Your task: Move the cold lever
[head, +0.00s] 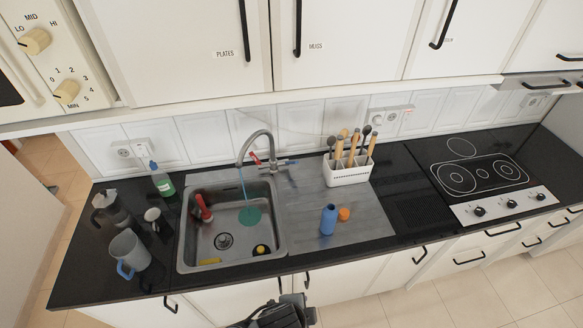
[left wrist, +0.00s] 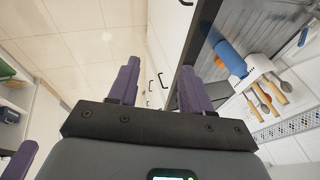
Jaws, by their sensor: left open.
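The curved metal tap (head: 258,138) stands behind the sink, and a thin bluish stream runs from its spout into the basin. The cold lever (head: 291,162), with a blue mark, sticks out to the right of the tap base. The hot lever (head: 255,159), with a red mark, is on the left. My left gripper (left wrist: 172,65) is open and empty in the left wrist view, with purple fingers apart. No tap shows between them. A similar purple piece at that view's lower left may belong to my right gripper; its jaw state is unclear.
The sink (head: 187,240) holds a red item and a yellow sponge. A blue bottle (head: 328,220) and an orange item (head: 344,214) stand on the drainboard. The utensil holder (head: 345,177) is right of the tap. A soap bottle (head: 161,181) stands left. Wall cupboards (head: 340,70) hang above.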

